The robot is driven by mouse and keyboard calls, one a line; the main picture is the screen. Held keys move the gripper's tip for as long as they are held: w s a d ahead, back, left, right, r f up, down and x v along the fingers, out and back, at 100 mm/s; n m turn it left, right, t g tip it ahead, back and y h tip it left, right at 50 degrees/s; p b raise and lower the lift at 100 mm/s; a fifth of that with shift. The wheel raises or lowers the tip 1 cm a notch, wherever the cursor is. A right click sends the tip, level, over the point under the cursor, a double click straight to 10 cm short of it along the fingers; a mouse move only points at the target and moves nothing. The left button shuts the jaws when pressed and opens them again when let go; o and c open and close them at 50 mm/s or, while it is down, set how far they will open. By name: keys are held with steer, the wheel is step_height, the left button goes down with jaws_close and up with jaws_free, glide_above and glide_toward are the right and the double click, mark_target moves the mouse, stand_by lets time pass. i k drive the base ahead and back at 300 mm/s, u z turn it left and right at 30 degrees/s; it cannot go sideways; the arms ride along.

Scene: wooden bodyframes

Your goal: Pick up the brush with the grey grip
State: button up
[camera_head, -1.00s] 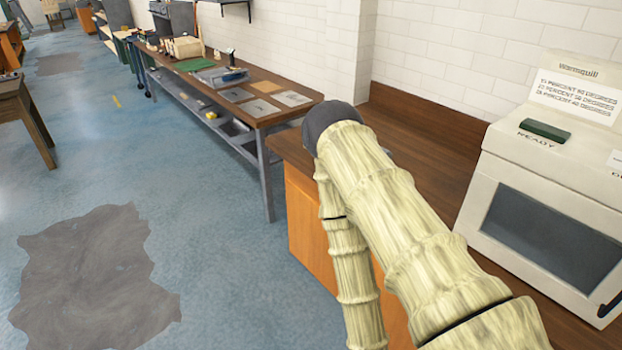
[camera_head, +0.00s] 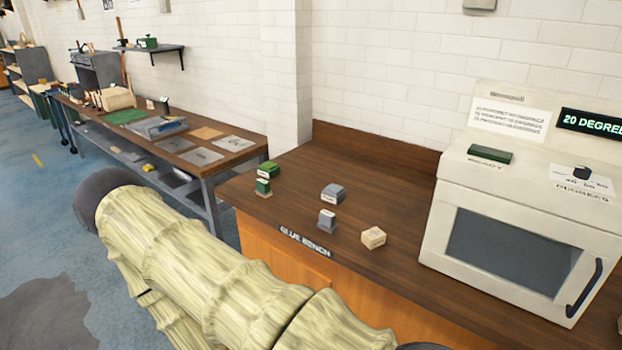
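I cannot make out any brush for certain. On the glue bench (camera_head: 290,205) lie two small grey pieces, one at the back (camera_head: 333,193) and one standing nearer the front edge (camera_head: 327,219); each has a pale label, and I cannot tell whether either is a brush grip. Two small green pieces, one behind (camera_head: 268,169) and one in front (camera_head: 263,187), are at the bench's left end. A pale wooden block (camera_head: 373,237) is to the right. My pale, ridged arm crosses the lower left; my gripper is not in view.
A white oven-like box (camera_head: 530,195) with a dark window and handle stands at the bench's right. A long workbench (camera_head: 228,155) with flat plates and tools runs along the wall at left. The bench middle behind the small pieces is clear. Blue floor is open at left.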

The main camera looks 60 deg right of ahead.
mark_target(328, 220)
steer(key=i, duration=0.95)
steer(key=z, duration=1.65)
